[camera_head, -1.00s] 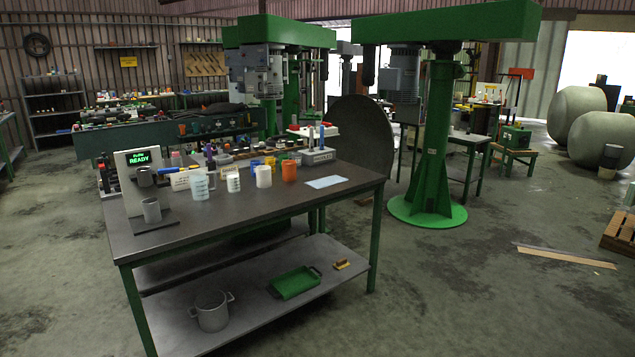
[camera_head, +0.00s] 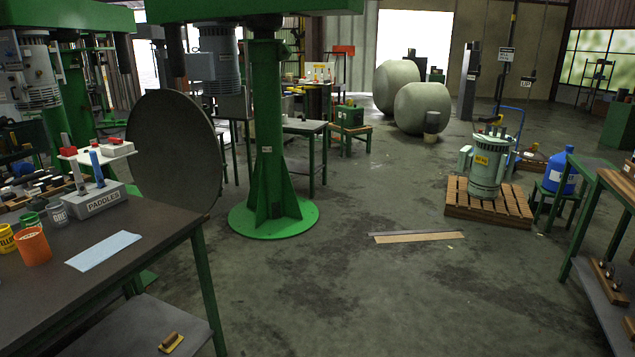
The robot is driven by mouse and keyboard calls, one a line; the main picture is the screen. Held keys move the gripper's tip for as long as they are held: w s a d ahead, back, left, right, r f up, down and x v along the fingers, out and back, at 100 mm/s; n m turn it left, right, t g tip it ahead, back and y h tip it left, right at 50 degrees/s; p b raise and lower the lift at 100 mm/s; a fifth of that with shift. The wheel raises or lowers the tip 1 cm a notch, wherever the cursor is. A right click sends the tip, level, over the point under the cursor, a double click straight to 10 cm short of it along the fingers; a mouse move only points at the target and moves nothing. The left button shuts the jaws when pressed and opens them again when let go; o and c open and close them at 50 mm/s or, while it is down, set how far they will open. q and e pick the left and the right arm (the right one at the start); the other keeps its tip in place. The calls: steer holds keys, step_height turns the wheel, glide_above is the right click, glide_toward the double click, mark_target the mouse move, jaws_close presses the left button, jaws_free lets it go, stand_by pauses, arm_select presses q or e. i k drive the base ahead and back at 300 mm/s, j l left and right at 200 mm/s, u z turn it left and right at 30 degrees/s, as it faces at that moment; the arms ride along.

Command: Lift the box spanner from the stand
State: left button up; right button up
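I cannot make out a box spanner for certain. A grey block labelled PADDLES (camera_head: 97,201) stands on the dark workbench (camera_head: 150,235) at the left. Upright pieces with a red top (camera_head: 74,165) and a blue top (camera_head: 96,163) rise from it. I cannot tell whether one of them is the spanner. Neither of my grippers is in view.
Orange (camera_head: 33,246) and yellow (camera_head: 7,239) cups and a light blue cloth (camera_head: 104,250) are on the bench. A green column (camera_head: 268,140) on a round base stands beyond it. A pallet (camera_head: 497,204) holds a grey-green motor (camera_head: 488,168). Open floor lies between bench and right-hand shelf (camera_head: 604,300).

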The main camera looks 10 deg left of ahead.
mark_target(33, 192)
steer(key=i+l+z, duration=0.15)
steer(key=i, duration=0.85)
steer(key=i+z, duration=0.1)
steer(key=i, duration=0.9)
steer(key=i+j+u, duration=0.25)
steer(key=i+u, duration=0.25)
steer(key=i, duration=0.25)
steer(key=i+l+u, duration=0.1)
steer(key=i+u, duration=0.35)
steer(key=i, duration=0.3)
steer(key=i+l+u, duration=0.3)
steer(key=i+u, duration=0.2)
steer(key=i, duration=0.2)
steer(key=i+j+u, duration=0.2)
steer(key=i+u, duration=0.2)
steer(key=i, duration=0.15)
steer(key=i+u, duration=0.4)
steer(key=i+l+u, duration=0.2)
steer(key=i+u, duration=0.25)
steer(key=i, duration=0.2)
steer(key=i+l+u, duration=0.4)
steer(key=i+j, duration=0.05)
steer(key=i, duration=0.05)
